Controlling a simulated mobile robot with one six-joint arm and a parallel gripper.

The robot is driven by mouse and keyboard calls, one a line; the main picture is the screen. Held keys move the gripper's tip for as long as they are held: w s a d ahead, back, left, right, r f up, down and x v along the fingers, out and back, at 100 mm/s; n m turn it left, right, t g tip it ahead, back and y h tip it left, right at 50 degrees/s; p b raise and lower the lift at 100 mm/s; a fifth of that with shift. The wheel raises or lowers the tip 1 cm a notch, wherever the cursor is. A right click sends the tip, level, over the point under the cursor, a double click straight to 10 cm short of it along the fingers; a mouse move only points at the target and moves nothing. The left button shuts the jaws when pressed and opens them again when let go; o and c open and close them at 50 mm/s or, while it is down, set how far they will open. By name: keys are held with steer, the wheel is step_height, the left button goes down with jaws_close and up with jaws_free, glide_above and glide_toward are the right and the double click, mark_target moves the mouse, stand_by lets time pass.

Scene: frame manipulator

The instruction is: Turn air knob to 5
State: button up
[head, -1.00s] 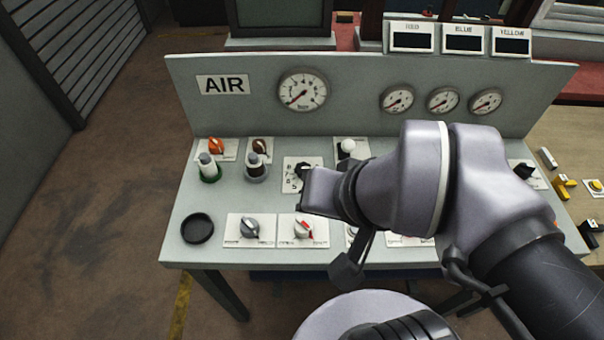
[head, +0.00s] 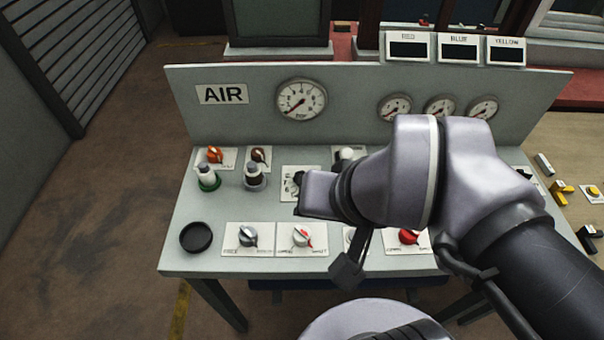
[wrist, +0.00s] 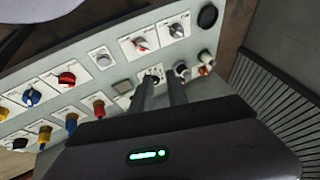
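The air knob (head: 298,180) is a small black knob on a white plate with printed numbers (head: 287,186), on the grey panel top. In the head view my wrist hides most of the knob and the right part of its plate, so its pointer setting cannot be read. My gripper (wrist: 161,82) shows in the wrist view with two dark fingers apart and a gap between them. The fingertips are close to the black knob (wrist: 153,75). I cannot tell whether they touch it.
A pressure gauge (head: 301,100) beside the AIR label (head: 222,94) stands on the upright back panel.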

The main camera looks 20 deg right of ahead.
steer(key=o, duration=0.7)
steer(key=w+r+n+p, duration=0.1)
steer(key=w, duration=0.1)
steer(key=w+r+n+g+p, duration=0.1)
steer(key=w+n, duration=0.1)
steer(key=w, duration=0.1)
steer(key=w+d+r+n+g+p, duration=0.1)
steer(key=w+r+n, duration=0.1)
steer(key=w, duration=0.1)
steer(key=shift+d, duration=0.1)
steer(key=shift+o, duration=0.4)
steer(key=w+n+g+h+p, duration=0.1)
steer(key=w+n+p, duration=0.1)
steer(key=w+n, duration=0.2)
steer(key=shift+w+d+f, duration=0.25)
steer(key=shift+w+d, duration=0.2)
steer(key=shift+w, duration=0.6)
steer(key=w+d+f+n+g+p, duration=0.2)
steer(key=w+f+n+g+p, duration=0.1)
steer(key=w+f+n, duration=0.6)
steer(key=shift+m+h, duration=0.4)
steer(key=f+b, duration=0.2)
steer(key=f, duration=0.3)
steer(key=f+b, duration=0.2)
steer(key=f, duration=0.3)
steer(key=w+f+b, duration=0.1)
steer(key=f+b, duration=0.1)
steer(key=f, duration=0.2)
steer(key=shift+f, duration=0.85)
steer(key=shift+c, duration=0.4)
